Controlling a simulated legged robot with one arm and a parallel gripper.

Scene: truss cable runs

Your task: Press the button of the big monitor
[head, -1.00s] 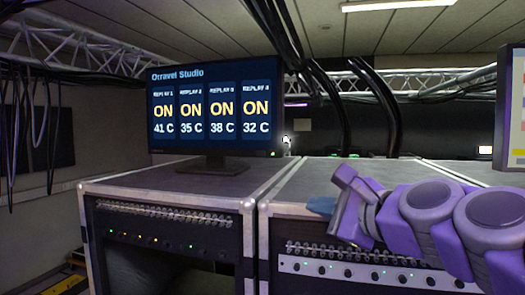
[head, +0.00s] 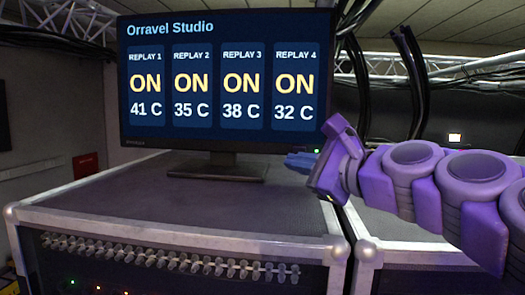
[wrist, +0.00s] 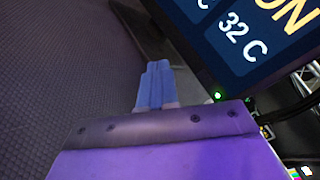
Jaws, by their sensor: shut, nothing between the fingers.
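The big monitor (head: 225,80) stands on a flight case and shows four replay tiles, all reading ON. A small green light, the button area (head: 317,151), glows at its lower right corner. It also shows in the wrist view (wrist: 217,95), just right of my fingers. My gripper (head: 296,161) is at the end of my purple arm, its blue fingers shut and empty, pointing left. The fingers (wrist: 156,85) appear below the monitor's lower right corner, near the light. I cannot tell whether they touch the monitor.
The flight case top (head: 110,195) is bare in front of the monitor stand (head: 215,170). A second case (head: 400,225) stands to the right, across a narrow gap. Black cables (head: 412,80) hang behind on the right.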

